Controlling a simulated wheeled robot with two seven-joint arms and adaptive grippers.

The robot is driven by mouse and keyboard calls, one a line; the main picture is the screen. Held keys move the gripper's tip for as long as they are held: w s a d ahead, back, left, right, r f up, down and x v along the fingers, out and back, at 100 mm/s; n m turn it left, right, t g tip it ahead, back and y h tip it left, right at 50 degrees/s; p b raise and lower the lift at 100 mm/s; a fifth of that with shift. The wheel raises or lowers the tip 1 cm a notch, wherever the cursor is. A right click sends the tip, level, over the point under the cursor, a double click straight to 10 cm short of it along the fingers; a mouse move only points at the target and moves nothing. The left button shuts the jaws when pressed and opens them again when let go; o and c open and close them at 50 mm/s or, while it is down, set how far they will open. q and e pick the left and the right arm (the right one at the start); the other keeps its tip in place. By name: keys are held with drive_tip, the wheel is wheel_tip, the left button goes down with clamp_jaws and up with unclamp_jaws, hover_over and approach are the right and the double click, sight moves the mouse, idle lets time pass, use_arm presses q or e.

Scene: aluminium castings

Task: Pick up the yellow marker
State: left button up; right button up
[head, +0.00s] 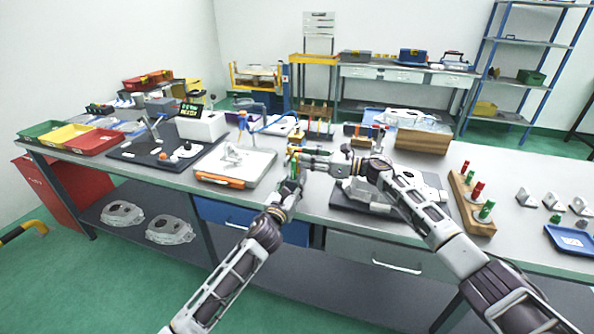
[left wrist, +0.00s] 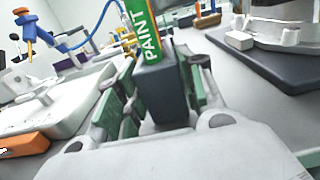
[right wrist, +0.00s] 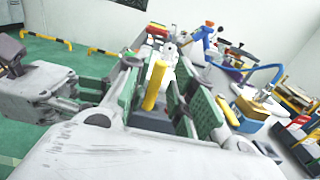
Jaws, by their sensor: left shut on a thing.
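The yellow marker (right wrist: 155,86) stands slightly tilted between the fingers of my right gripper (right wrist: 158,92) in the right wrist view. The right fingers look apart, with a gap beside the marker. My left gripper (left wrist: 155,95) is shut on a dark box-shaped holder (left wrist: 162,92) in the left wrist view. A green marker labelled PAINT (left wrist: 142,32) sticks up from the holder, with a little yellow behind it. In the head view, my left gripper (head: 291,177) is just below my right gripper (head: 300,158), and the markers there are small and partly hidden.
The grippers are over the grey workbench (head: 320,204). A white tray with an orange-handled tool (head: 225,181) is to the left. A dark-based fixture (head: 365,203) and a wooden block with red and green plugs (head: 468,203) are to the right.

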drive_tip(key=shift+x, duration=0.85)
drive_tip(key=shift+c, duration=0.4)
clamp_jaws()
